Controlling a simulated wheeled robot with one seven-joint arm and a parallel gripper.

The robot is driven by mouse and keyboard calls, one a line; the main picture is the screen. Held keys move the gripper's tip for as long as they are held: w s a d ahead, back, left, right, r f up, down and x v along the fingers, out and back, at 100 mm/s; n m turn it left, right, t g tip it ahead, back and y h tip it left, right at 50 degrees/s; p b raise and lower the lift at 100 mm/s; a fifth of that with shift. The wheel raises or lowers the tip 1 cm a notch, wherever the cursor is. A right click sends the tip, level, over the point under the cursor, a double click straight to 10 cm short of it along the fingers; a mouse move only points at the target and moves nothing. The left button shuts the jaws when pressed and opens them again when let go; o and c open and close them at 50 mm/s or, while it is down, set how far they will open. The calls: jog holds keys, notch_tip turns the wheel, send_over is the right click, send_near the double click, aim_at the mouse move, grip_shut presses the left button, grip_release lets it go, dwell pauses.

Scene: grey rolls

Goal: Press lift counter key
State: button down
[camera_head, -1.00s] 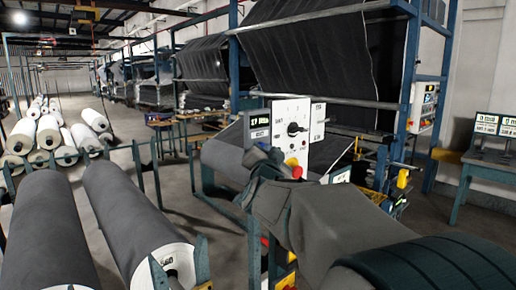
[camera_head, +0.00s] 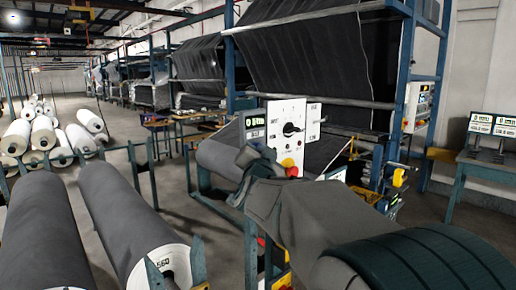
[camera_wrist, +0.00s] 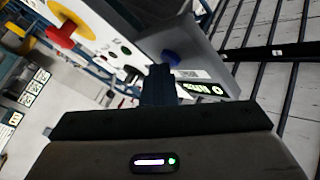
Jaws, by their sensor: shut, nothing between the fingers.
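The counter is a small grey box with a lit display (camera_head: 256,122) on the left of the white control panel (camera_head: 290,125). In the wrist view the grey counter box (camera_wrist: 205,55) shows a round blue key (camera_wrist: 171,57), a white label and a lit green display (camera_wrist: 203,90). My gripper (camera_wrist: 158,70) is shut and empty, its dark tip at the blue key's near edge and partly hiding it. I cannot tell whether they touch. In the head view my gripper (camera_head: 248,158) is just under the counter, and the key is hidden there.
A red knob on a yellow disc (camera_wrist: 62,35) is on the panel near my gripper; it also shows in the head view (camera_head: 290,165). Grey fabric rolls (camera_head: 125,215) lie at left. A desk with screens (camera_head: 490,125) stands at right.

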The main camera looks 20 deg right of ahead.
dwell(0.4)
jog(key=shift+s+d+b, duration=0.3)
jog(key=shift+s+b, duration=0.4)
jog(key=shift+s, duration=0.1)
jog(key=s+b, duration=0.1)
jog(key=s+d+b, duration=0.1)
jog(key=s, duration=0.1)
jog(key=s+b, duration=0.1)
jog(key=shift+s+d, duration=0.35)
jog(key=shift+f, duration=0.1)
